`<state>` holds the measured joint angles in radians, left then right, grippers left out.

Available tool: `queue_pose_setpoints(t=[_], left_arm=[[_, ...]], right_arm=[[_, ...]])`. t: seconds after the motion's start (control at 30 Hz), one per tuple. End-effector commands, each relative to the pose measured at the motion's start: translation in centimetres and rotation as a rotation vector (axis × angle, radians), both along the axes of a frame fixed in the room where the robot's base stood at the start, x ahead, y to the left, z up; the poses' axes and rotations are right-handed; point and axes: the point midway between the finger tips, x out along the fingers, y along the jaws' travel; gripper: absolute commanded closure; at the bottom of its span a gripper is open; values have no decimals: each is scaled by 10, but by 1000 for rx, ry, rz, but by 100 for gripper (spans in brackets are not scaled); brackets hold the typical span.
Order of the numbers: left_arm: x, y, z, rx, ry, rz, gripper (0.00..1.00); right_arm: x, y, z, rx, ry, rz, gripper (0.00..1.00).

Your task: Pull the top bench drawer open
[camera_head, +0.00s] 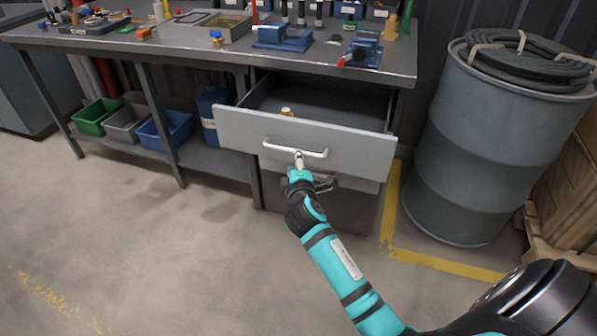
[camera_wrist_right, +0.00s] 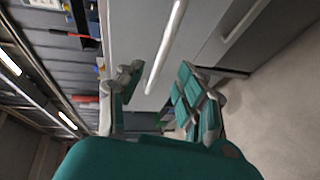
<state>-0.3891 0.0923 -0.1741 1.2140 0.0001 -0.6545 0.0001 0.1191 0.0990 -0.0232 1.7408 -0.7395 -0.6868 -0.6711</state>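The top bench drawer (camera_head: 310,135) stands pulled out from under the bench, and its dark inside shows with a small tan object (camera_head: 287,112) near the front. Its silver bar handle (camera_head: 297,149) runs across the front panel and also shows in the right wrist view (camera_wrist_right: 170,42). My right gripper (camera_head: 299,160) is at the middle of the handle. In the right wrist view its fingers (camera_wrist_right: 165,80) are spread, one on each side of the bar, with visible gaps. Whether any finger touches the bar is unclear. My left gripper is out of view.
The bench top (camera_head: 225,50) carries blue vises and several tools. A blue drum (camera_head: 465,150) with a coiled hose stands to the right. Bins (camera_head: 165,130) sit on the lower shelf. The floor in front is clear.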

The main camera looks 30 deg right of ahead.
Motion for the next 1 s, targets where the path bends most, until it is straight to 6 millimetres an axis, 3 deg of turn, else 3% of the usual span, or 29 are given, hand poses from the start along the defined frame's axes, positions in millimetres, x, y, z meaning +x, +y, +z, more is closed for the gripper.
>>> queue_pose_setpoints(t=[0.1,0.3,0.87,1.0], left_arm=[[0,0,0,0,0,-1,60],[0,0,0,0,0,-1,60],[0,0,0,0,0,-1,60],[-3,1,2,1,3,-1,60]], right_arm=[[-21,10,4,2,-1,0,64],[-41,21,9,1,0,0,64],[-45,22,10,1,0,-1,64],[-45,26,-3,24,24,10,64]])
